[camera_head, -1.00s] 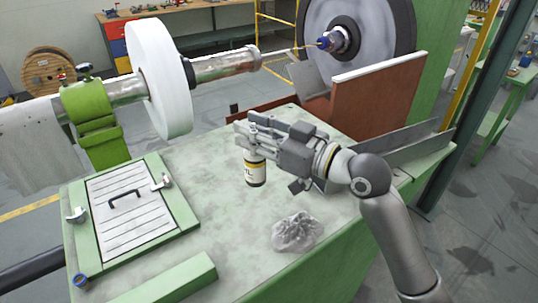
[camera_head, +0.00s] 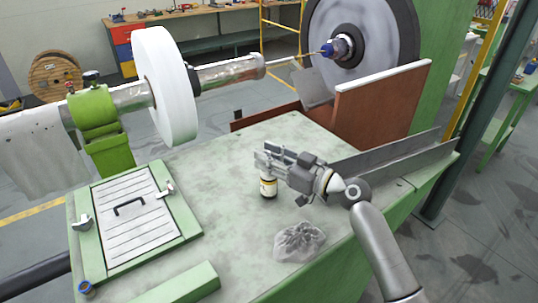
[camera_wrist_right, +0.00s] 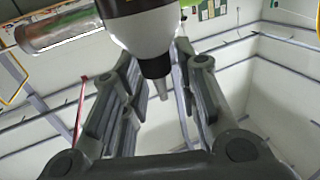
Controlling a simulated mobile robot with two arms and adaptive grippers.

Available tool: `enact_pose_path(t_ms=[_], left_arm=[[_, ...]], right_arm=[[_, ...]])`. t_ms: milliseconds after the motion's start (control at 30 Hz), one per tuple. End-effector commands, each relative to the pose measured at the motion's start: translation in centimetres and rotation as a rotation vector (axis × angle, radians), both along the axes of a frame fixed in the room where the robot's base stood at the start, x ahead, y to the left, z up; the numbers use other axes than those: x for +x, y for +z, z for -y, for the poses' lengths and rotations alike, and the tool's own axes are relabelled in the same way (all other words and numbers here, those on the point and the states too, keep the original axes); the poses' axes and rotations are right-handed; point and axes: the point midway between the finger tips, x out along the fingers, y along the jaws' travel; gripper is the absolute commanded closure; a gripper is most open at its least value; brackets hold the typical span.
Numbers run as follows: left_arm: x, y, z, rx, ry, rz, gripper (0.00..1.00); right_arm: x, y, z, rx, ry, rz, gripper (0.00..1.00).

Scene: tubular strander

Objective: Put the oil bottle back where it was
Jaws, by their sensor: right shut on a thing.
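The oil bottle (camera_head: 268,187), white-yellow label with a dark lower band, is upright at the middle of the pale green bench top (camera_head: 225,160). My right gripper (camera_head: 266,160) is shut on its upper part from the right side. The bottle base is at or just above the bench; I cannot tell whether it touches. In the right wrist view the white bottle body (camera_wrist_right: 142,32), its dark collar and narrow grey nozzle show between my two fingers (camera_wrist_right: 155,95). My left gripper is not in view.
A crumpled clear plastic bag (camera_head: 300,241) lies in front of the bottle. A brown panel (camera_head: 380,100) and a grey metal rail (camera_head: 385,155) stand behind and right.

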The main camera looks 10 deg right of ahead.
Motion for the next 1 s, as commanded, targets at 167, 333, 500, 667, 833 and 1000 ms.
enact_pose_path(t_ms=[167,333,500,667,833,1000], left_arm=[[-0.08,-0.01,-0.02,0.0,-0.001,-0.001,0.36],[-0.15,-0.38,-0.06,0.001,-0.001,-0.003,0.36],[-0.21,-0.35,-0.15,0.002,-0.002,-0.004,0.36],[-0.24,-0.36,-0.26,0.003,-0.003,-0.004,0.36],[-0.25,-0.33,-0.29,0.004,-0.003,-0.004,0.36],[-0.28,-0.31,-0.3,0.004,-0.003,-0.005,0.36]], right_arm=[[-0.01,-0.05,0.02,0.001,0.0,0.002,1.0],[-0.01,-0.32,0.02,0.0,0.0,0.003,1.0],[-0.02,-0.32,0.01,-0.001,0.0,0.001,0.56],[-0.02,-0.32,0.01,-0.001,0.0,0.001,0.5],[-0.02,-0.3,0.01,-0.001,0.0,0.001,0.5],[-0.36,-0.33,0.42,-0.001,-0.002,0.0,0.5]])
